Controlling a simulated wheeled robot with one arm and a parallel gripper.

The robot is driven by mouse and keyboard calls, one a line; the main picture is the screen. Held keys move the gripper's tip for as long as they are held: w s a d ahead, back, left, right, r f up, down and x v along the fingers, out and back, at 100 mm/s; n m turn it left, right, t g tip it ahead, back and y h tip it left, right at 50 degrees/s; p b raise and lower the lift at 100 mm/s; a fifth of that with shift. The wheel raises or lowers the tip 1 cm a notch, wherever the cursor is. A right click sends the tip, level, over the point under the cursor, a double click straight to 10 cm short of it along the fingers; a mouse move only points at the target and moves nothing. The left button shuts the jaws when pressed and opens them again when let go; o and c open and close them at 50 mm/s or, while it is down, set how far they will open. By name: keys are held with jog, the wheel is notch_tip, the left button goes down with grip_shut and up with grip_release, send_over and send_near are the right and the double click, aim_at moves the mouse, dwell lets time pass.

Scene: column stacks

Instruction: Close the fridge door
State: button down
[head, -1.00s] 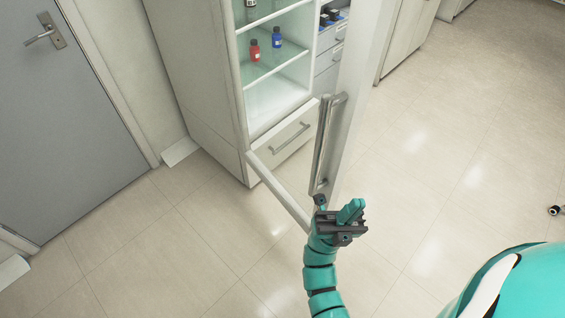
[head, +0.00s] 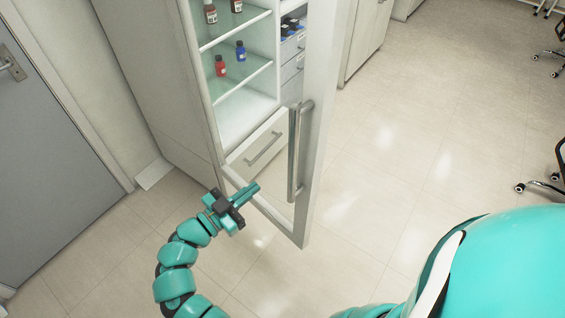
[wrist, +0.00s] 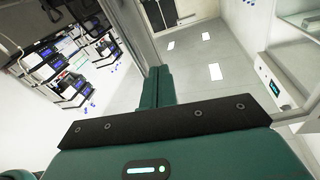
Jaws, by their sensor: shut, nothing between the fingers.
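The fridge (head: 160,90) stands upright in the head view, its lit shelves exposed. Its door (head: 318,130) is hinged at the left and stands wide open, swung out towards me. The long metal door handle (head: 298,150) is upright on the door's free-edge frame. My gripper (head: 256,186) is shut and empty, left of the handle on the door's handle side, near the lower door. Its fingers point up and right. I cannot tell whether they touch the door. The shut fingers also show in the wrist view (wrist: 160,85).
A red bottle (head: 220,66) and a blue bottle (head: 240,51) stand on a fridge shelf. A grey room door (head: 45,150) is at the left. Cabinets (head: 365,35) stand behind the fridge door. Wheeled chair bases (head: 540,185) are at the right. The tiled floor between is clear.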

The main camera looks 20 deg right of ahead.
jog(key=a+f+n+y, duration=0.1)
jog(key=n, duration=0.1)
jog(key=p, duration=0.3)
send_near(284, 163)
jog(key=d+r, duration=0.1)
jog(key=d, duration=0.1)
jog(key=d+r, duration=0.2)
jog(key=d, duration=0.1)
jog(key=d+r, duration=0.1)
jog(key=d, duration=0.1)
jog(key=shift+w+d+r, duration=0.25)
jog(key=shift+w+r, duration=0.05)
jog(key=shift+d, duration=0.1)
